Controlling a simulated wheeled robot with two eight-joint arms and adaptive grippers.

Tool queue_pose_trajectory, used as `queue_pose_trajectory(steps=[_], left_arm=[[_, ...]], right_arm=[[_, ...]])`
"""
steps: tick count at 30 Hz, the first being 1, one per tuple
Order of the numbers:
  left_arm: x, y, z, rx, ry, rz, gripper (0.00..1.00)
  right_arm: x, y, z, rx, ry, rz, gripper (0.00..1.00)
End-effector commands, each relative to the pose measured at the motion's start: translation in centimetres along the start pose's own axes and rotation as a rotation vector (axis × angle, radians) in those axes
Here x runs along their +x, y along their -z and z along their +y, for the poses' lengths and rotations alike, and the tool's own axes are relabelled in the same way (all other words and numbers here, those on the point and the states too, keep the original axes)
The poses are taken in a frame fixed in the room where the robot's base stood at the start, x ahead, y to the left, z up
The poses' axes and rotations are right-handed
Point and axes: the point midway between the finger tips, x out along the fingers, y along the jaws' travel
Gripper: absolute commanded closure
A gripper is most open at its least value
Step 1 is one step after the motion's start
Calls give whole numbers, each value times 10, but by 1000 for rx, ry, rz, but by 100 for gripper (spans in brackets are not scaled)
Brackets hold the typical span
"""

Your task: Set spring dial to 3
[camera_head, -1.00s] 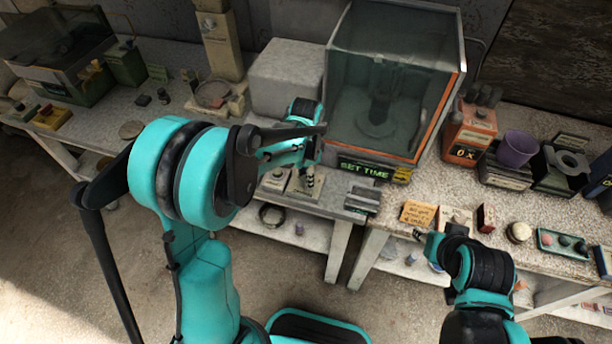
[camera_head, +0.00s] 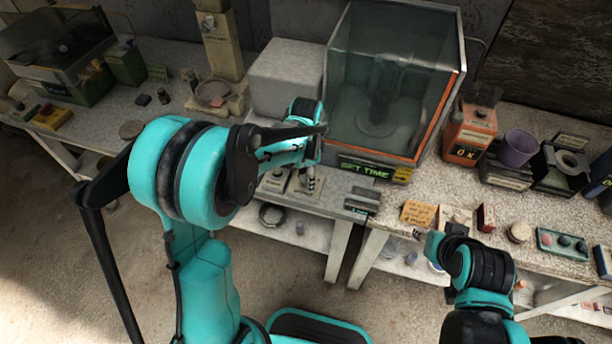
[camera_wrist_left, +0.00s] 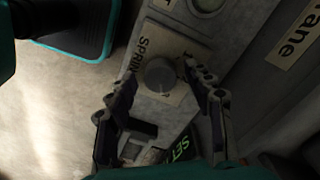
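The spring dial (camera_wrist_left: 160,76) is a round grey knob on a pale plate marked "SPRIN…" in the left wrist view. A numeral 1 shows beside the knob, and part of the plate's lettering is cut off. My left gripper (camera_wrist_left: 163,82) is open, with one finger on each side of the knob; I cannot tell whether either touches it. In the head view my left gripper (camera_head: 308,180) is over the small panel (camera_head: 304,198) at the bench's front edge, largely covering the dial. My right arm is at the lower right, and its gripper (camera_head: 418,235) is small and unclear.
A glass-fronted chamber (camera_head: 392,70) with a "SET TIME" display (camera_head: 363,169) stands behind and right of the panel. A grey box (camera_head: 287,75) is behind my left gripper. An orange can (camera_head: 468,135) and purple cup (camera_head: 517,148) stand on the right bench.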

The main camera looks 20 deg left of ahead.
Motion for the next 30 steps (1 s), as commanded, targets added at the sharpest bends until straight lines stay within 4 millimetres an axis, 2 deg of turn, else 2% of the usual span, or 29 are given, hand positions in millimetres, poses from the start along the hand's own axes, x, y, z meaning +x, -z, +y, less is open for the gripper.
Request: queue_pose_trajectory(steps=[5,8,21,25,30], left_arm=[[-3,0,0,-1,0,0,48],[-14,0,0,-1,0,0,48],[-102,0,0,0,0,0,48],[-115,0,0,0,0,0,48],[-120,0,0,0,0,0,48]], right_arm=[[0,0,0,0,0,0,60],[0,0,0,0,0,0,60],[0,0,0,0,0,0,60],[0,0,0,0,0,0,60],[0,0,0,0,0,0,60]])
